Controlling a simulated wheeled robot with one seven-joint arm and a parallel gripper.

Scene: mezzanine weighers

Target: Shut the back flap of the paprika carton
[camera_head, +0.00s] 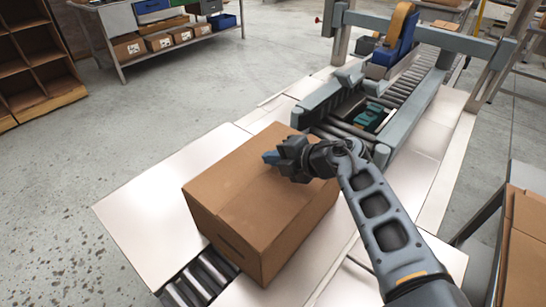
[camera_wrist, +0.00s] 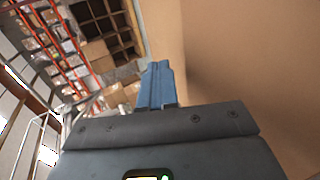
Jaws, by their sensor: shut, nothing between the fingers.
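The brown carton (camera_head: 262,232) sits on the conveyor line in the head view. Its top looks covered by flaps lying flat or nearly flat, with a seam across it. The far part of the top (camera_head: 240,165), where the back flap lies, is partly hidden behind my gripper. My gripper (camera_head: 270,157) is shut and empty, its blue fingertips just over the far right part of the carton top. Whether they touch the cardboard I cannot tell. In the wrist view, the shut blue fingers (camera_wrist: 157,85) stand beside a large cardboard surface (camera_wrist: 240,60).
Pale side plates (camera_head: 150,205) flank the rollers (camera_head: 205,275). A grey frame (camera_head: 430,35) with a blue and orange device (camera_head: 395,40) stands over the conveyor beyond the carton. A workbench with boxes (camera_head: 160,42) and a wooden shelf (camera_head: 35,65) stand at the back left.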

